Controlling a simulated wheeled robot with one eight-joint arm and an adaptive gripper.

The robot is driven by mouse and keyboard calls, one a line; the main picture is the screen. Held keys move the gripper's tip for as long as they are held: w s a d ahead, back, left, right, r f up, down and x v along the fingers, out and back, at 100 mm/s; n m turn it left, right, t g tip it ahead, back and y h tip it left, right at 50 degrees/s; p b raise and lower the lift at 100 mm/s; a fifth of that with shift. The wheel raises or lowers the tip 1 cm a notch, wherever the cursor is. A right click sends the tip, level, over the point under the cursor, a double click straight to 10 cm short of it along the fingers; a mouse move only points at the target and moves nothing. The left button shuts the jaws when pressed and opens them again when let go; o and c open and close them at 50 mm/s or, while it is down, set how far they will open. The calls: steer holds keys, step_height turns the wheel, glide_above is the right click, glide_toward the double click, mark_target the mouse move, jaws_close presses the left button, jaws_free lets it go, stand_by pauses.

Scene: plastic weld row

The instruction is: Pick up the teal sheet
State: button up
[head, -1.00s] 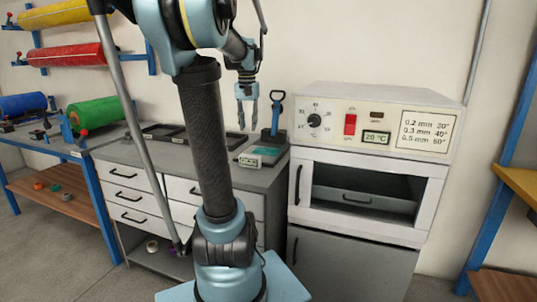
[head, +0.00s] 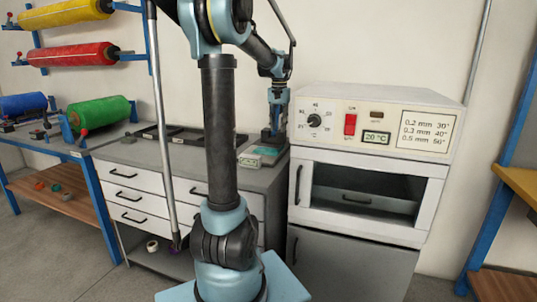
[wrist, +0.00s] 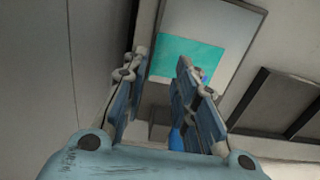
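The teal sheet (head: 265,150) lies flat on a small pale device on top of the grey drawer cabinet. In the wrist view the teal sheet (wrist: 188,56) shows as a bright rectangle on a grey surface, beyond the fingertips and partly covered by one finger. My gripper (head: 277,122) points down above the right rear of the cabinet, just behind the sheet in the head view. In the wrist view my gripper's fingers (wrist: 162,60) stand apart with nothing held between them. Whether they touch anything is unclear.
A blue-handled tool stands behind the sheet, mostly hidden by my gripper; a blue part (wrist: 177,140) shows between the fingers in the wrist view. Dark frames (head: 180,134) lie left on the cabinet (head: 130,150). A white oven (head: 372,165) stands close on the right.

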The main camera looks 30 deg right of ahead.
step_height(320, 180, down, 5)
steer(key=shift+f, duration=0.15)
steer(key=shift+s+d+f, duration=0.1)
steer(key=shift+d+f, duration=0.05)
steer(key=shift+f, duration=1.2)
steer(key=shift+s+d+f, duration=0.1)
steer(key=shift+f, duration=1.2)
jaws_close()
